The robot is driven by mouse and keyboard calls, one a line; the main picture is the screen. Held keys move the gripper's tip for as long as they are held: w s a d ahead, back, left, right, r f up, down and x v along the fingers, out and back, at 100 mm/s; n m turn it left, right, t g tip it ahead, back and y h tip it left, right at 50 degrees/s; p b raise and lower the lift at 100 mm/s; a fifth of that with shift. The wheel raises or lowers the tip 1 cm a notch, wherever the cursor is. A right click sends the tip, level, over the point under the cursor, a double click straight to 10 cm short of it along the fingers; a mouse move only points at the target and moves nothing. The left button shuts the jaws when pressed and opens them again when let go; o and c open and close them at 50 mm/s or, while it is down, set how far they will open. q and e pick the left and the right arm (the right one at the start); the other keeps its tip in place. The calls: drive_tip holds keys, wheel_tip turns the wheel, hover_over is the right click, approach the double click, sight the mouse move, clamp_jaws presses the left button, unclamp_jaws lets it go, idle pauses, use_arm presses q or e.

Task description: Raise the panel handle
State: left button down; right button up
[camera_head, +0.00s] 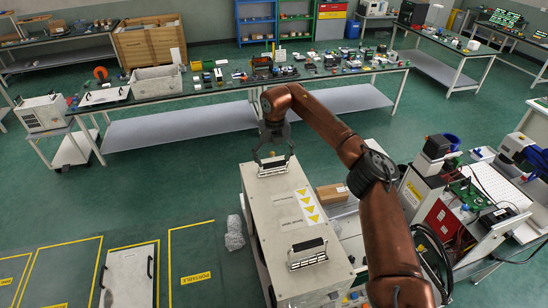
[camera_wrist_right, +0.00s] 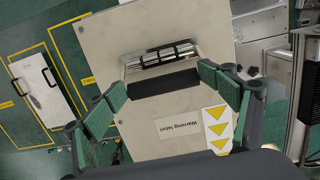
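A cream panel (camera_head: 283,215) tops a long box-like unit in the middle of the head view. It has a far handle (camera_head: 273,170) and a near handle (camera_head: 307,257), both dark bars with metal parts. My right gripper (camera_head: 273,152) is above the far handle, fingers pointing down. In the right wrist view, this handle (camera_wrist_right: 164,82) lies between the two spread green-padded fingers, on the same panel (camera_wrist_right: 150,35). The gripper is open; I cannot tell whether the fingers touch the handle. My left gripper is not in view.
A cart with red and black equipment (camera_head: 440,215) stands close to the right. A cardboard box (camera_head: 332,194) sits beside the panel. A pale panel with a black handle (camera_head: 128,278) lies in a yellow-marked floor area. A cluttered workbench (camera_head: 200,91) stands behind; green floor is clear between.

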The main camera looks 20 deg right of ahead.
drive_tip(key=o, duration=0.3)
drive_tip(key=shift+w+f, duration=0.15)
drive_tip(key=shift+w, duration=0.1)
drive_tip(key=o, duration=0.4)
drive_tip(key=shift+d, duration=0.15)
drive_tip(key=shift+r, duration=0.2)
drive_tip(key=shift+s+r, duration=0.2)
drive_tip(key=shift+r, duration=1.8)
drive_tip(key=shift+s+r, duration=0.2)
drive_tip(key=shift+r, duration=1.8)
drive_tip(key=shift+s+r, duration=0.2)
drive_tip(key=shift+r, duration=1.8)
drive_tip(key=shift+f, duration=0.1)
